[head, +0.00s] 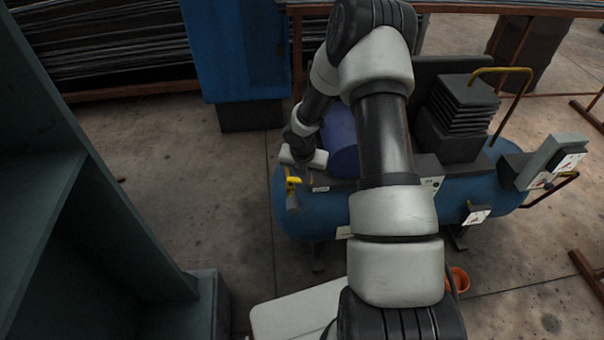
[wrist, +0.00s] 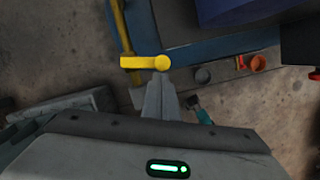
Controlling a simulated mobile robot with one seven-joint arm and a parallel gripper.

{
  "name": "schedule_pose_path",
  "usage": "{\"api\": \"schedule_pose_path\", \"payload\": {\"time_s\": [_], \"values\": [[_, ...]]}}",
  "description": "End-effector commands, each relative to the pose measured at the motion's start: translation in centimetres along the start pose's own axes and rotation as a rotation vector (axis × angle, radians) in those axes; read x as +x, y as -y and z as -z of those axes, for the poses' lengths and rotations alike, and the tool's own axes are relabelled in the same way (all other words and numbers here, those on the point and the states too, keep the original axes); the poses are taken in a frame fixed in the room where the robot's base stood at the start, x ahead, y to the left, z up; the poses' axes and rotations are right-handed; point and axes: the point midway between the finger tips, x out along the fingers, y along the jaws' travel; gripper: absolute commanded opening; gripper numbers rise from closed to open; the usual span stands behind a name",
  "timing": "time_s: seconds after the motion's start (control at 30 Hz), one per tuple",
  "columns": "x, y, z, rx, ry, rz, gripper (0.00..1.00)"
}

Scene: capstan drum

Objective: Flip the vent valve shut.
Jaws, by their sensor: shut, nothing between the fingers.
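The vent valve's yellow lever (head: 293,181) is at the left end of a blue tank (head: 315,215) in the head view. In the wrist view the lever (wrist: 142,62) lies roughly crosswise, with a rounded end on the right and a yellow bar running up from its left. My gripper (wrist: 162,80) is shut and empty. Its fingertips are right at the lever's rounded end in the picture; I cannot tell whether they touch it. In the head view my wrist is just above and right of the lever, and the fingers are hard to make out.
Dark machinery and a yellow handle (head: 503,70) sit on the tank's right part. A grey-green cabinet (head: 130,200) stands at left, a blue cabinet (head: 235,50) behind. An orange bucket (head: 459,280) is on the floor in front. Bare floor (head: 190,170) lies left of the tank.

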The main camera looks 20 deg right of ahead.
Motion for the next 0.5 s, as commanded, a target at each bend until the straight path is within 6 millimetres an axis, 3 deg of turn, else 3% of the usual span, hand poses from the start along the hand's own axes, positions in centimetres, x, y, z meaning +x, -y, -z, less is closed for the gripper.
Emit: {"api": "schedule_pose_path", "payload": {"time_s": [0.2,0.5], "values": [[-0.1,0.3,-0.9,-0.137,-0.001,-0.036,0.0],[0.3,0.4,-1.6,-0.136,0.0,-0.034,0.0]]}}
